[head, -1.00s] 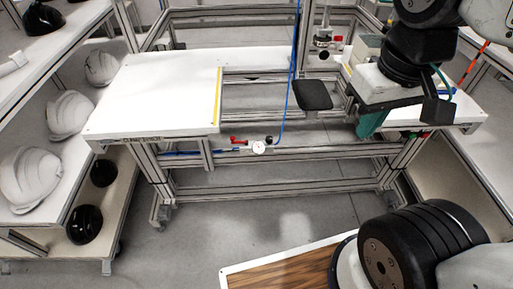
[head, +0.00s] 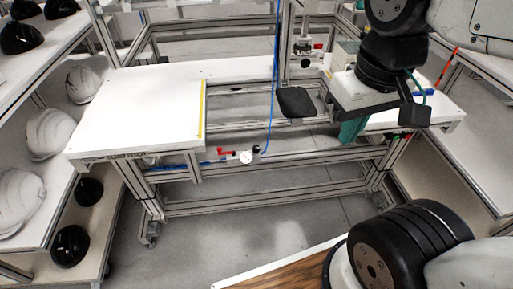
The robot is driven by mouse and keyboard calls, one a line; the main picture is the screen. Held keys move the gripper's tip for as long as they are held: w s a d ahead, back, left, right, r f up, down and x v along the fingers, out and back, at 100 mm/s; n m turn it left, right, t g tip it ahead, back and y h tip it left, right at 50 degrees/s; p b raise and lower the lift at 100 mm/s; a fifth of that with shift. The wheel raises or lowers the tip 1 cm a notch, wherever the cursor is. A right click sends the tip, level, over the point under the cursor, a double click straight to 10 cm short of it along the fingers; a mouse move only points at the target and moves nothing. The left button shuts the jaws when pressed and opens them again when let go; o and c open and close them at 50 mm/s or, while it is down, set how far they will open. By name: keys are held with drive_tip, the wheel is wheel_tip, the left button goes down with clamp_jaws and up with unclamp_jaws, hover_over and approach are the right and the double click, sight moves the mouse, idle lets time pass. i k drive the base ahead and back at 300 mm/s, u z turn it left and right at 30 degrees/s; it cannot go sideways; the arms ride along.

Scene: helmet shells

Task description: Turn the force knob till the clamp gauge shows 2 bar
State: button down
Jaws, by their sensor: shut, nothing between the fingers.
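The clamp gauge (head: 246,157) is a small white round dial on the front rail under the bench. Its needle and numbers are too small to read. A small black knob (head: 256,149) sits just right of and above the gauge, beside a blue hose. I cannot tell for sure that it is the force knob. A red lever (head: 225,153) is left of the gauge. My gripper (head: 352,131), with teal fingers pointing down, is above the right part of the bench frame. It is shut and empty, well to the right of the gauge and apart from it.
A white bench top (head: 140,115) with a yellow edge strip is on the left. A black pad (head: 296,102) stands between the gauge and my gripper. A blue hose (head: 271,100) hangs down to the gauge. Shelves with white helmet shells (head: 50,133) are at left. The floor in front is free.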

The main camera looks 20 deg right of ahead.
sight(255, 149)
drive_tip(key=u, duration=0.45)
drive_tip(key=k, duration=0.55)
drive_tip(key=u, duration=0.85)
drive_tip(key=i, duration=0.45)
drive_tip(key=z, duration=0.8)
drive_tip(key=i, duration=0.8)
drive_tip(key=z, duration=0.85)
